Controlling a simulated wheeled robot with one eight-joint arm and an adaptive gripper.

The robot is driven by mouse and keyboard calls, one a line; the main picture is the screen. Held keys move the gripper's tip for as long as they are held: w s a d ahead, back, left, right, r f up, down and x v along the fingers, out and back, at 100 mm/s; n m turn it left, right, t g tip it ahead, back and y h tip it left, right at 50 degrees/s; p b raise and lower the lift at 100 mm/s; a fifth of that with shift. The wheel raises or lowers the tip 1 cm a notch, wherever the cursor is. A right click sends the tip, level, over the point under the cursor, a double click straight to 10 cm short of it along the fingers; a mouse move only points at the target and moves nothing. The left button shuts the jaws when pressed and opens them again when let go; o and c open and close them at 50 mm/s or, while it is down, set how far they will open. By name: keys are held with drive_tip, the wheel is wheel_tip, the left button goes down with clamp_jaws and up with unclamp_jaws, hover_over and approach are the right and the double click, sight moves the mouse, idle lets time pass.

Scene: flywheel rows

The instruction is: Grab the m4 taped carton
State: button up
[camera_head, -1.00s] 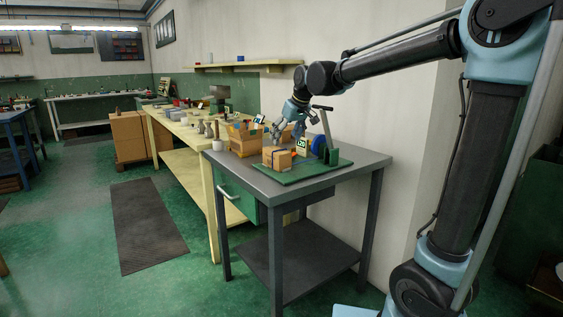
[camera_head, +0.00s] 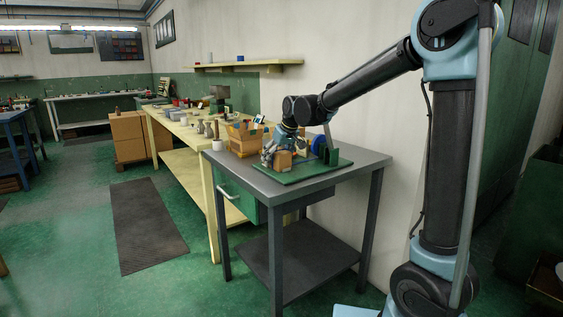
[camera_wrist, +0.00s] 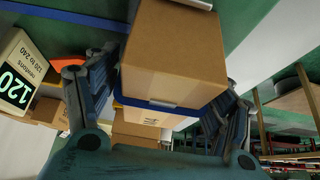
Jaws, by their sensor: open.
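The taped carton (camera_head: 284,160) is a small brown box on the green mat (camera_head: 318,168) on the grey table. In the wrist view the carton (camera_wrist: 172,52) fills the upper middle, with a blue band around it and a partly hidden label on its near face. My gripper (camera_head: 281,148) is down at the carton from above. In the wrist view my gripper (camera_wrist: 168,92) is open, with one finger on each side of the carton. I cannot tell whether either finger touches it.
A blue reel (camera_head: 319,146) and green stand (camera_head: 332,156) are close on the right. The table's front (camera_head: 262,190) is clear.

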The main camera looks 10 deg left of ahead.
drive_tip(key=shift+f, duration=0.1)
drive_tip(key=c, duration=1.7)
